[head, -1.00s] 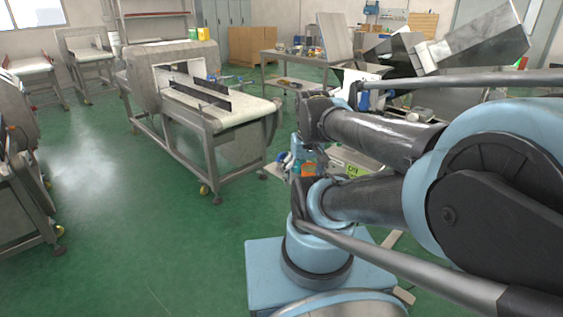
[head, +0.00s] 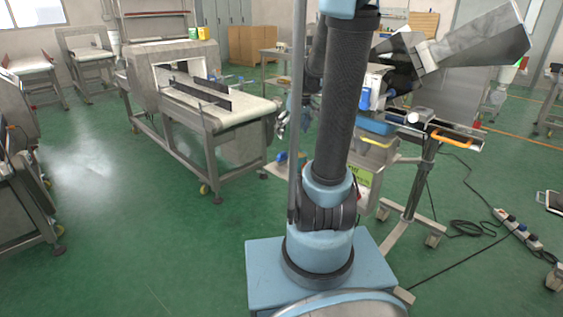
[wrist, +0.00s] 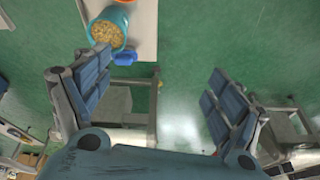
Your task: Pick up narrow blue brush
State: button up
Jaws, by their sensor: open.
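My gripper (wrist: 160,72) is open and empty, its two padded fingers spread wide over the green floor. In the head view my gripper (head: 284,117) is small and partly hidden behind my arm, near the conveyor's right end. I cannot clearly make out a narrow blue brush. A small blue object (wrist: 125,57) lies at the edge of a pale surface in the wrist view, apart from my gripper; its kind is unclear. Another blue object (head: 364,98) stands by the metal machine in the head view, also unclear.
A blue bucket (wrist: 96,31) of yellowish pieces stands on the pale surface (wrist: 145,35). A conveyor metal detector (head: 235,112) stands left of my arm. A metal machine (head: 445,90) and a wheeled stand (head: 418,185) are at right. Cables cross the right floor. Left-centre floor is clear.

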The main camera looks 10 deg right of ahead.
jog(key=n, duration=0.2)
send_near(282, 152)
jog(key=shift+t+y, duration=0.3)
jog(key=shift+y, duration=0.1)
jog(key=shift+s+d+f+x, duration=0.1)
jog(key=shift+d+x, duration=0.05)
jog(key=shift+x, duration=1.6)
jog(key=shift+s+d+f+x, duration=0.1)
jog(key=shift+s+d+x, duration=0.05)
jog(key=shift+x, duration=1.55)
jog(key=shift+s+d+x, duration=0.1)
jog(key=shift+x, duration=1.65)
jog(key=shift+c, duration=0.3)
jog(key=c, duration=1.1)
